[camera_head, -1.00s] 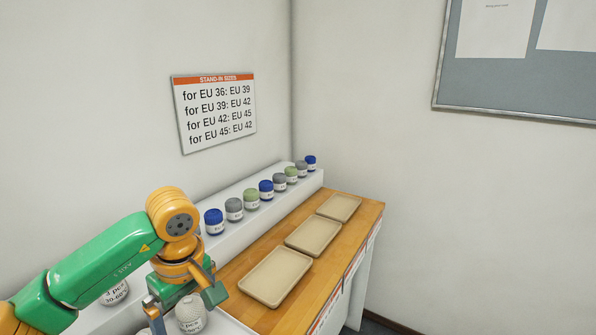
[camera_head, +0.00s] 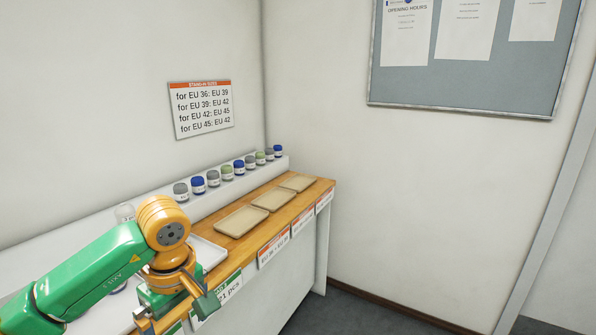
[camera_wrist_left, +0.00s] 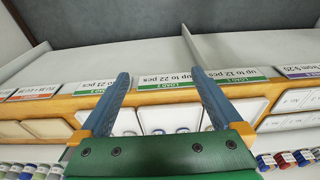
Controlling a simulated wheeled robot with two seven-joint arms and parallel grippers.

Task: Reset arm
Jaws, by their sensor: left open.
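My left arm comes in from the lower left in the head view. Its gripper (camera_head: 178,312) hangs over the front edge of the counter, near a green-banded label. In the left wrist view the same gripper (camera_wrist_left: 158,76) has its two blue fingers spread wide, with nothing held between them. Behind the fingers are the counter's front labels and a white tray (camera_wrist_left: 168,112) with a few jars in it. My right gripper is in neither current view.
Beige trays (camera_head: 240,222) lie in a row on the wooden counter (camera_head: 318,191). Jars (camera_head: 198,186) with blue, grey and green lids line the white back ledge. A stand-in sizes sign (camera_head: 201,110) hangs above. Open floor (camera_head: 355,315) lies right of the counter.

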